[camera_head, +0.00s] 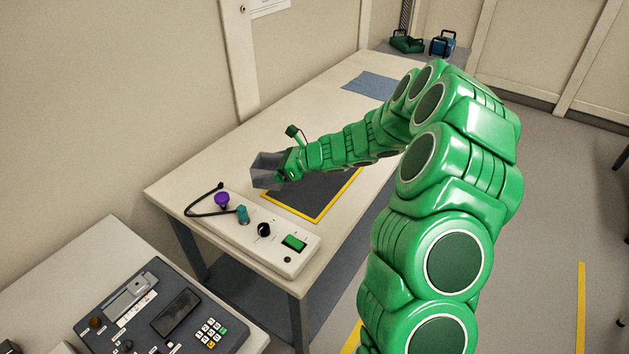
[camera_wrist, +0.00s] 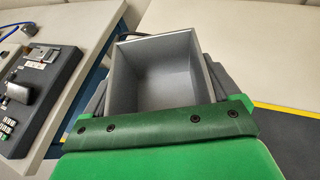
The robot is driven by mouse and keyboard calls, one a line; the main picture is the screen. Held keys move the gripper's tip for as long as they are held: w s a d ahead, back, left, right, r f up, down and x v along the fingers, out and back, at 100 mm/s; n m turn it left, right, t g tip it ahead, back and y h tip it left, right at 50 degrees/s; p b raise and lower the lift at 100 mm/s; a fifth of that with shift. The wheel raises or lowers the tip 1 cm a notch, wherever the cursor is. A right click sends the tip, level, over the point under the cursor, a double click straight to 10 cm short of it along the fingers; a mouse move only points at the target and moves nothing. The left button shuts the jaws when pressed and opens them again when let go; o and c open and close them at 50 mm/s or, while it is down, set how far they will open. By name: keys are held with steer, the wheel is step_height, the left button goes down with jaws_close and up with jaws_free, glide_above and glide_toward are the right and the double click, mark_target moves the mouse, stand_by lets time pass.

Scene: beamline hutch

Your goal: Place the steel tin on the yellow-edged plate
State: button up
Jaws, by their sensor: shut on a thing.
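The steel tin (camera_head: 266,168) is a grey, open-topped box at the end of my arm in the head view. In the wrist view the tin (camera_wrist: 155,72) fills the upper middle, and its inside looks empty. My gripper (camera_head: 281,173) is shut on the tin, with a dark finger along each side of it. The yellow-edged plate (camera_head: 312,197) is a dark square lying on the long table. The tin appears by the plate's left side; its height above the table is hard to tell. My arm hides part of the plate. The plate (camera_wrist: 297,140) also shows at the wrist view's right.
A white control box (camera_head: 262,238) with knobs, a green switch and a black cable sits at the table's near end. A dark instrument panel (camera_head: 165,312) stands on a nearer table. A blue mat (camera_head: 371,86) lies farther back. The wall is close on the left.

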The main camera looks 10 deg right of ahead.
steer(key=s+d+r+m+t+h, duration=0.1)
steer(key=s+d+m+t, duration=0.1)
steer(key=d, duration=0.7)
steer(key=s+d+r+m+t+h, duration=0.1)
steer(key=s+d+m+t, duration=0.15)
steer(key=d, duration=0.75)
glide_above(330, 180)
steer(key=f, duration=0.9)
steer(key=shift+s+f, duration=0.1)
steer(key=shift+s, duration=0.3)
steer(key=shift+w+f+g+h, duration=0.3)
steer(key=shift+w+f, duration=0.15)
steer(key=shift+f, duration=1.65)
steer(key=shift+f, duration=0.15)
steer(key=o, duration=0.9)
steer(key=shift+c, duration=0.2)
